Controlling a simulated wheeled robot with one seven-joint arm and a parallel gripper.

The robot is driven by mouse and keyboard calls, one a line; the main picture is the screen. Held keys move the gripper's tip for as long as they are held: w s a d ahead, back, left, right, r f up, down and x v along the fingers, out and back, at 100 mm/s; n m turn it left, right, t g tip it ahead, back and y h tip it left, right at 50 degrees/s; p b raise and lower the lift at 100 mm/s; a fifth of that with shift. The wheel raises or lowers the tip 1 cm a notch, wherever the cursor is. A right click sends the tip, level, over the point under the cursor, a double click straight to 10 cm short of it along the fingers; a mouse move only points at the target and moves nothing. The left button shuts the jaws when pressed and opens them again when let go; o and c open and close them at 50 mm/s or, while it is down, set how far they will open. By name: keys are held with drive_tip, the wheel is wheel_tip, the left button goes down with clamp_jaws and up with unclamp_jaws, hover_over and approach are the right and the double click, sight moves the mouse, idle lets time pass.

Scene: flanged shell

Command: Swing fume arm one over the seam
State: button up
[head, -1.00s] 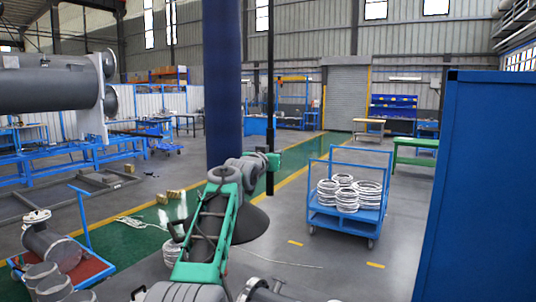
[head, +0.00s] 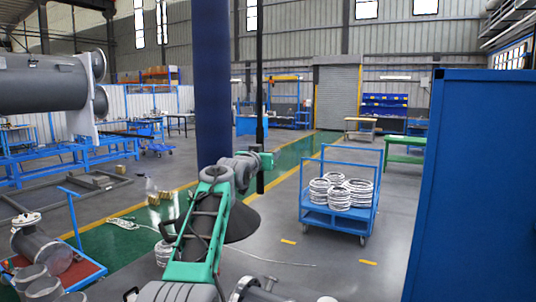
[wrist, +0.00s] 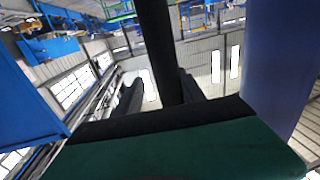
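Fume arm one appears to be the thick dark blue duct (head: 212,80) with the dark cone hood (head: 243,224) below it; no label is readable. The hood is partly hidden behind my green and grey arm. A thin black upright pole (head: 259,70) stands just right of the duct. My gripper (head: 264,161) is at this pole. In the wrist view the pole (wrist: 158,40) rises between my two dark fingers (wrist: 162,90), with a bright gap showing on its left side. The blue duct (wrist: 278,60) is to the right there. Contact with the pole cannot be made out. The seam is not identifiable.
A blue cart (head: 338,218) with several white coils stands to the right. A tall blue cabinet (head: 470,190) fills the right side. A red-decked cart (head: 82,270) with grey pipe parts is at the lower left.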

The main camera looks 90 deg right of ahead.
drive_tip(key=b+v, duration=0.5)
drive_tip(key=v, duration=0.2)
drive_tip(key=shift+a, duration=0.4)
drive_tip(key=shift+w, duration=0.15)
drive_tip(key=shift+c, duration=0.3)
